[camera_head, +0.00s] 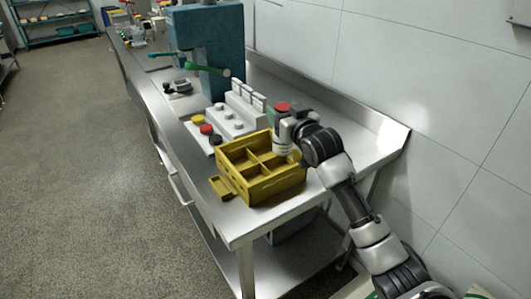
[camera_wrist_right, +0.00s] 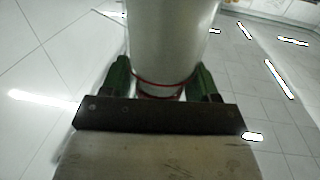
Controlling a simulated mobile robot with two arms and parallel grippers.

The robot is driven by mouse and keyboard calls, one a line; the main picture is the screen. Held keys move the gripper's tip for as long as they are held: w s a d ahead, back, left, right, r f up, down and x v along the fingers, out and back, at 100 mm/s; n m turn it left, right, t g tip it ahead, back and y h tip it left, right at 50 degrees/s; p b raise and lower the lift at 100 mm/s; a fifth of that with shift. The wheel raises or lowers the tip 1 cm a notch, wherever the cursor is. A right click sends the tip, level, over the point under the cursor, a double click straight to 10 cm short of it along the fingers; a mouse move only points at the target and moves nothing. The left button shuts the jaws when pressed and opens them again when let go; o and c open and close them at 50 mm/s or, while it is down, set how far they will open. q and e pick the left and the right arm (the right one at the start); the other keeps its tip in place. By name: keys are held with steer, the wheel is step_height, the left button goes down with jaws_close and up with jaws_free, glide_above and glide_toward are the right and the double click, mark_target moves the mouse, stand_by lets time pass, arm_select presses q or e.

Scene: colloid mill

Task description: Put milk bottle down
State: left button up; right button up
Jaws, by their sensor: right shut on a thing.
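The milk bottle (camera_head: 283,107) shows its red cap at the top of my right gripper (camera_head: 287,125) in the head view. It looks upright, and the gripper hides much of its body. In the right wrist view the white bottle (camera_wrist_right: 172,45) stands between the two green fingertips of my right gripper (camera_wrist_right: 160,85), with red rings near the fingers. The gripper is shut on it. A yellow divided crate (camera_head: 275,188) sits on the steel table, just in front and left of the bottle. I cannot tell whether the bottle is over or behind the crate's back right compartment. My left gripper is not in view.
A large teal machine (camera_head: 210,45) stands farther back. The steel table (camera_head: 315,183) is clear right of the crate, with a wall behind.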

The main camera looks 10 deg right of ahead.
steer(key=f, duration=0.3)
steer(key=shift+s+f, duration=0.1)
steer(key=shift+s, duration=0.25)
step_height(320, 180, down, 4)
steer(key=shift+w+f, duration=0.1)
steer(key=shift+w, duration=0.05)
steer(key=shift+f, duration=0.35)
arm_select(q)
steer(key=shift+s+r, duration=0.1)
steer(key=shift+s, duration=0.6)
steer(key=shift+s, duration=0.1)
arm_select(e)
steer(key=o, duration=1)
steer(key=shift+f, duration=0.15)
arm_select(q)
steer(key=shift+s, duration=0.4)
arm_select(e)
steer(key=o, duration=0.4)
